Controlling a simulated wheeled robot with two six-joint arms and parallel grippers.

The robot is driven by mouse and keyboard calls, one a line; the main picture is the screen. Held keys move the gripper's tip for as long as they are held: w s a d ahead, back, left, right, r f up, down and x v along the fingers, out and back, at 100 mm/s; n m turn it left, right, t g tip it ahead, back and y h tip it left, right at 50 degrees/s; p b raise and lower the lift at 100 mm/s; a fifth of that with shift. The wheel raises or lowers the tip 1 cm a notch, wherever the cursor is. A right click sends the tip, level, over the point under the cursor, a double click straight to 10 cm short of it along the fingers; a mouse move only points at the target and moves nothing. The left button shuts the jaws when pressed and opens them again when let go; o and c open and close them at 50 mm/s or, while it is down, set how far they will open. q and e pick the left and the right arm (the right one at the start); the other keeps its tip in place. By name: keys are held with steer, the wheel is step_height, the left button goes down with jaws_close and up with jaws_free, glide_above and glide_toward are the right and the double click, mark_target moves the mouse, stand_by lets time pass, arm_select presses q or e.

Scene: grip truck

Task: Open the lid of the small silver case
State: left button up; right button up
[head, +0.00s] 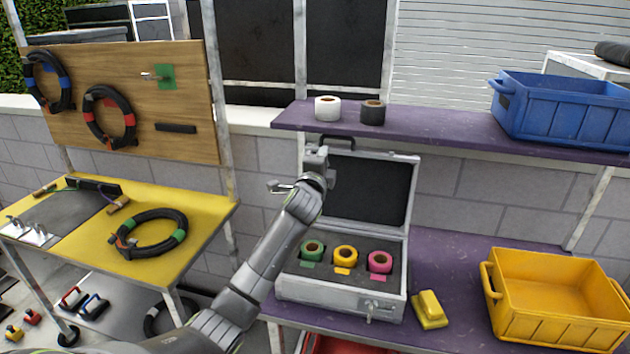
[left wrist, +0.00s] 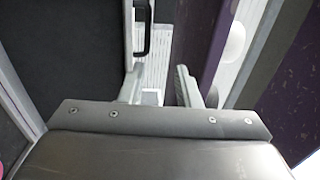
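The small silver case (head: 338,298) stands on the lower purple shelf with its lid (head: 372,190) raised, about upright, dark lining facing me. The lid's black carry handle (head: 338,141) shows at its top edge; it also shows in the left wrist view (left wrist: 143,28). My left gripper (head: 317,160) is by the lid's upper left corner and hides part of its rim. In the left wrist view, its two fingers (left wrist: 160,94) are apart with nothing seen between them, near the lid's pale rim (left wrist: 127,50). Whether they touch the lid is unclear. My right gripper is out of view.
Green, yellow and pink tape rolls (head: 345,255) sit in the case. A yellow block (head: 430,310) and yellow crate (head: 545,331) are to its right. The upper purple shelf (head: 440,125) holds two tape rolls and a blue crate (head: 560,127). A yellow table (head: 195,210) stands left.

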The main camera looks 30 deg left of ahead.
arm_select(q)
steer(key=b+v, duration=0.1)
steer(key=v, duration=0.7)
steer(key=shift+s+b, duration=0.2)
steer(key=shift+b, duration=0.1)
steer(key=shift+d, duration=0.1)
